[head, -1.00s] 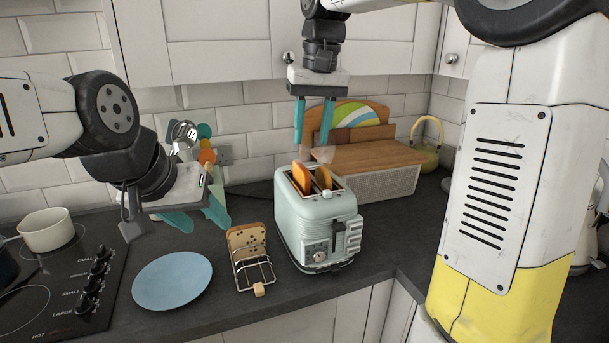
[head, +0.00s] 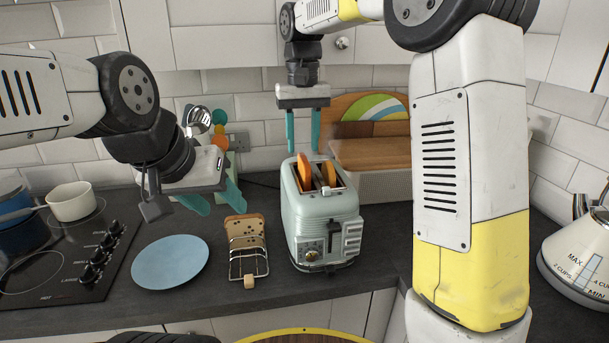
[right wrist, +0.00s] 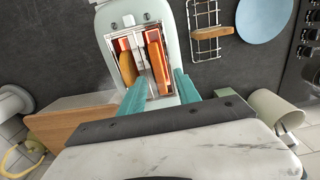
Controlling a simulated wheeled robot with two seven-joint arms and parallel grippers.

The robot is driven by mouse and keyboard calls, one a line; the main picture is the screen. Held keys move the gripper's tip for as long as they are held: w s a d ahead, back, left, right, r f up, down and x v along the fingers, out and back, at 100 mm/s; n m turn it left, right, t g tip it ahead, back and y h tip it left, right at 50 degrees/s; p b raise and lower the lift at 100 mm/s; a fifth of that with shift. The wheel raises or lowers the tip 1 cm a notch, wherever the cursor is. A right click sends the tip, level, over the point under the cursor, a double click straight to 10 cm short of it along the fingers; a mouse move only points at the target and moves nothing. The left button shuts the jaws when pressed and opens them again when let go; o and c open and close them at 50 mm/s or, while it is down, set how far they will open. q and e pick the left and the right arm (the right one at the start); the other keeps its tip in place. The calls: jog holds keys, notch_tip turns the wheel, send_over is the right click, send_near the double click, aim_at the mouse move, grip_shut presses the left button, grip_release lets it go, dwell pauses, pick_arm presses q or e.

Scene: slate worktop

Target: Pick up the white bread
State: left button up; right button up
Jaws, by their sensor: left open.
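The mint toaster (head: 322,225) holds two upright bread slices. The left slice (head: 304,172) looks orange-tan and sticks up higher; the right slice (head: 329,176) sits lower. In the right wrist view they are the right-hand slice (right wrist: 156,60) and left-hand slice (right wrist: 127,66). Neither slice clearly looks white. A speckled brown slice (head: 244,230) sits in the wire rack (head: 248,266). My right gripper (head: 303,148) is open and empty, behind and above the toaster; its fingertips (right wrist: 160,82) appear around the taller slice's line, not touching visibly. My left gripper (head: 214,198) is open and empty above the worktop.
A blue plate (head: 171,275) lies left of the rack. The hob (head: 70,265) with pots is at far left. A wooden bread bin (head: 372,155) stands behind the toaster, utensils (head: 215,130) behind my left gripper, and a kettle (head: 580,255) at right.

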aim_at(304, 158)
jog(key=shift+d+f, duration=0.1)
jog(key=shift+f, duration=2.95)
grip_shut()
